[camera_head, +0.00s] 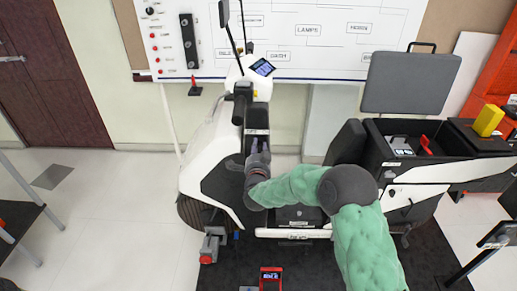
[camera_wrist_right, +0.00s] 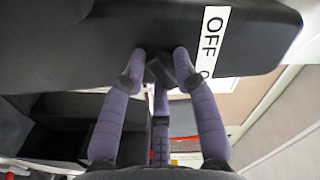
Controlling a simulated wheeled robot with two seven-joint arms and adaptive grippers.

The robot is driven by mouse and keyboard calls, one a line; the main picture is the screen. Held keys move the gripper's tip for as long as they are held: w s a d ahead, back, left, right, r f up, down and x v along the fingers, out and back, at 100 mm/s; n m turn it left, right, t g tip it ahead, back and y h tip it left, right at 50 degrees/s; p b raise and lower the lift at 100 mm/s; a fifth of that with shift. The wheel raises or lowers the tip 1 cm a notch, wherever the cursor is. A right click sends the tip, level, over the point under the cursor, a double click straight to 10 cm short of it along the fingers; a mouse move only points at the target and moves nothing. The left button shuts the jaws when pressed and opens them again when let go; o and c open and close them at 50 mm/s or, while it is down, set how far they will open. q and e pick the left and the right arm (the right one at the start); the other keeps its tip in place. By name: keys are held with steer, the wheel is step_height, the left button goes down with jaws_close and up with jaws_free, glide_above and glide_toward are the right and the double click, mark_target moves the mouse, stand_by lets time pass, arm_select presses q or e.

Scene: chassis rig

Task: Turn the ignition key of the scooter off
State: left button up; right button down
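My right gripper (camera_head: 257,146) reaches in to the black panel below the handlebar. In the right wrist view, a black panel (camera_wrist_right: 100,50) bears a white label (camera_wrist_right: 212,40) reading OFF, with the rest partly covered. A small dark piece, which looks like the ignition key (camera_wrist_right: 160,70), sits between the purple fingers of my right gripper (camera_wrist_right: 160,62). The key's angle is hard to read. My left gripper is not in view.
The scooter's seat (camera_head: 410,84) is raised, with the open storage (camera_head: 405,150) below it. A yellow block (camera_head: 487,120) is at the right. A red device (camera_head: 270,278) lies on the mat in front. The floor at left (camera_head: 120,220) is clear.

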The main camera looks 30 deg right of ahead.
steer(key=shift+f+n, duration=0.2)
steer(key=shift+n, duration=0.1)
steer(key=shift+s+n, duration=0.1)
steer(key=shift+n, duration=0.6)
steer(key=n, duration=0.3)
steer(key=shift+d, duration=0.1)
steer(key=n+p, duration=0.2)
steer(key=n, duration=0.4)
steer(key=shift+r+n, duration=0.1)
steer(key=shift+n, duration=0.3)
steer(key=shift+d, duration=0.1)
steer(key=c, duration=1.3)
jaws_free()
steer(key=shift+o, duration=1)
steer(key=shift+s+d, duration=0.1)
steer(key=shift+r, duration=0.1)
